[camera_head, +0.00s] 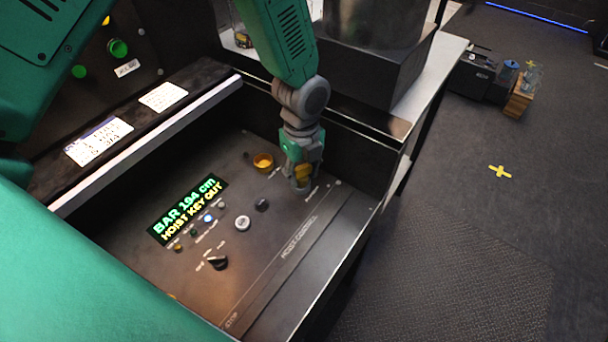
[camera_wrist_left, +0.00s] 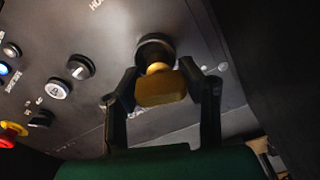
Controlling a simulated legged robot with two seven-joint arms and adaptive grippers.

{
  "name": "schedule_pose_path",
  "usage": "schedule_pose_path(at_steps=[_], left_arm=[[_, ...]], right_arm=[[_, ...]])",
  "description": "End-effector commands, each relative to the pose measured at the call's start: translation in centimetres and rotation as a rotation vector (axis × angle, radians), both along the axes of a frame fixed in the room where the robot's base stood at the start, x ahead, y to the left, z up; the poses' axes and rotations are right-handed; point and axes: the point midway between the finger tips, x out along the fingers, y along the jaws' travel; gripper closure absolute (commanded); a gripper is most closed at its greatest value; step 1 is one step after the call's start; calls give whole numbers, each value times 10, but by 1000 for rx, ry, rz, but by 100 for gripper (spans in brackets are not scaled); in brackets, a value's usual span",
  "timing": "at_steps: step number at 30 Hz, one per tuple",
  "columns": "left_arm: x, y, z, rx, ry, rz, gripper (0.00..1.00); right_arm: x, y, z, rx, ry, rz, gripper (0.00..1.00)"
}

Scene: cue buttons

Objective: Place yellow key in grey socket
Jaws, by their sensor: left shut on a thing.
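My left gripper (camera_head: 302,182) points down at the far right part of the sloped control panel. It is shut on the yellow key (camera_wrist_left: 160,88), whose block-like head sits between the two fingers in the left wrist view. The key's narrower neck points at a round, dark-rimmed grey socket (camera_wrist_left: 154,48) in the panel. The neck overlaps the socket's mouth in this view; I cannot tell how deep it reaches. In the head view the gripper mostly hides the key and the socket. My right gripper is not in view.
The panel display (camera_head: 188,210) reads "BAR 194 cm" and "HOIST KEY OUT". A white button (camera_head: 242,222) and a black knob (camera_head: 218,262) stand nearer. A raised side wall (camera_head: 350,150) borders the panel on the right.

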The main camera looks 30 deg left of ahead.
Motion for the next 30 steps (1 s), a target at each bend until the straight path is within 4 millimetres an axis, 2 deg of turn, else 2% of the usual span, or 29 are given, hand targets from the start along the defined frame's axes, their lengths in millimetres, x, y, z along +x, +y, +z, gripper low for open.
schedule_pose_path(at_steps=[1, 6, 7, 8, 9, 20, 23, 30], left_arm=[[-1, -1, -7, -4, 3, -1, 100], [-2, 0, -6, -7, 3, -1, 100], [-2, 0, -6, -5, 3, -1, 61], [-2, 0, -6, -5, 4, 0, 50], [-2, -1, -6, -4, 3, 0, 46], [-1, -3, 0, -2, 1, 0, 46], [0, -2, 13, -4, -1, 1, 46], [1, 0, 64, -6, -2, 1, 46]], right_arm=[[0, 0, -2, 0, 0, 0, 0], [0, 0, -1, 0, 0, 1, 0], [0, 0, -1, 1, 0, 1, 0], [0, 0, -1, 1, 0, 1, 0], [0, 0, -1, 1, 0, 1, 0], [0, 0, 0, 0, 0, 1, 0], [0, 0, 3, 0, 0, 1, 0], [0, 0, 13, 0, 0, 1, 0]])
